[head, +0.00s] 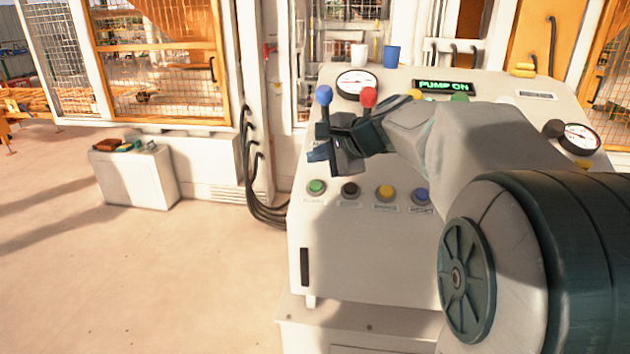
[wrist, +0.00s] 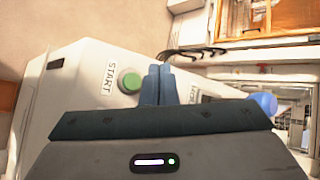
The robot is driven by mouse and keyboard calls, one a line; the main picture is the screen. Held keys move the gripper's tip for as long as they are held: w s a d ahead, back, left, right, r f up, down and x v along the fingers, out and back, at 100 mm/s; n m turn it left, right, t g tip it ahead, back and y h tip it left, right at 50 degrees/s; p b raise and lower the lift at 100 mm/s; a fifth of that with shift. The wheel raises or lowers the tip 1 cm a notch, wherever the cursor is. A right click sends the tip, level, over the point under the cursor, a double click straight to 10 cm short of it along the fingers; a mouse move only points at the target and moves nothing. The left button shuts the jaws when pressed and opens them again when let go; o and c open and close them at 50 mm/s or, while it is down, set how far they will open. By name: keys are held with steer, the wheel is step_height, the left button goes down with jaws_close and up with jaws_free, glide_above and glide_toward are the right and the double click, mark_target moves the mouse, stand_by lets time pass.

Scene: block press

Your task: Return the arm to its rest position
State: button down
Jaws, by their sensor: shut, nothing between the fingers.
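My arm reaches in from the right of the head view, across the front of a white control console (head: 360,250). My gripper (head: 318,154) is in front of the console's upper left part, above the row of buttons and close to the blue-knobbed lever (head: 323,95). In the wrist view its two blue-grey fingers (wrist: 158,85) are together, with nothing between them. The green START button (wrist: 129,81) is just left of the fingertips there; it also shows in the head view (head: 316,187). I cannot tell whether the gripper touches the lever.
A red-knobbed lever (head: 368,97), a gauge (head: 357,83) and a lit "PUMP ON" display (head: 445,87) are on the console. Black, yellow and blue buttons sit right of the green one. A white cabinet (head: 135,180) stands left. The floor (head: 150,280) between is clear.

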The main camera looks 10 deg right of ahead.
steer(key=shift+f, duration=0.1)
stand_by(0.3)
steer(key=s+f+n+g+h, duration=0.3)
steer(key=s+f+n, duration=0.4)
steer(key=s, duration=0.6)
steer(key=s+f+n+g+h, duration=0.2)
steer(key=s+f+n, duration=0.6)
steer(key=s, duration=0.6)
step_height(320, 180, down, 3)
steer(key=shift+a+r+g+h, duration=0.2)
steer(key=shift+a+g+h, duration=0.15)
steer(key=shift+g, duration=0.55)
